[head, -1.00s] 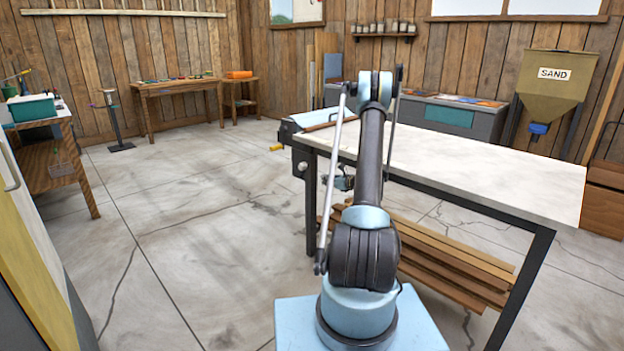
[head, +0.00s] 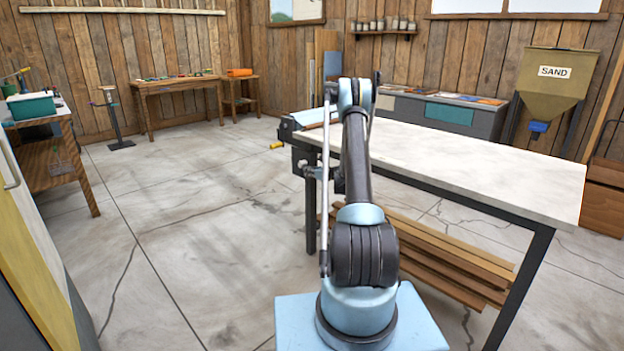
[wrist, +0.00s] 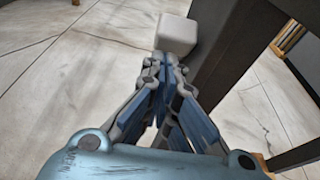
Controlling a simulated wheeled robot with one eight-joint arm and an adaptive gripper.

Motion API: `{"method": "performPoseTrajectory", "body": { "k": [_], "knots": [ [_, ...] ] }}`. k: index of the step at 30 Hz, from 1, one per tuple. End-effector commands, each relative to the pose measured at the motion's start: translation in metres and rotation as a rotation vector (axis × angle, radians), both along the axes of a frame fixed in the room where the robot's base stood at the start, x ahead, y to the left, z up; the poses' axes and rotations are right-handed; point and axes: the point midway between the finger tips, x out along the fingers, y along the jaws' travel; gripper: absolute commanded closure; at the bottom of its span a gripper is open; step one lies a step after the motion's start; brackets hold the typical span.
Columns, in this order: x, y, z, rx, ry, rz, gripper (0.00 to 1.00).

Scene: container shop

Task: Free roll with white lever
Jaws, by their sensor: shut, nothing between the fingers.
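In the wrist view my gripper (wrist: 165,62) is shut and empty. A white block-shaped piece with rounded edges (wrist: 177,33), which looks like the end of the white lever, is just beyond its fingertips. I cannot tell whether they touch. In the head view a grey fixture (head: 287,128) with a pale sheet and a brown bar on top sits at the far left end of the bench. It may hold the roll, but I cannot make the roll out. My gripper is near the bench's left end, mostly hidden behind my arm.
The long pale-topped bench (head: 480,172) stands on dark legs to the right of my arm, with wooden planks (head: 450,255) below it. In the wrist view a dark bench leg (wrist: 238,55) is close to my gripper's right. The concrete floor (head: 200,230) on the left is open.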

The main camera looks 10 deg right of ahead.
Motion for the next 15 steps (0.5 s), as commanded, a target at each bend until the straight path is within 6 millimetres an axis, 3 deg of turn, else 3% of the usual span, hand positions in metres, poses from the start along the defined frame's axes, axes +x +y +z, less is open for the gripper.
{"method": "performPoseTrajectory", "body": {
  "k": [15],
  "knots": [
    [0.0047,0.004,0.0065,0.0,0.0,0.0,1.0]
  ]
}}
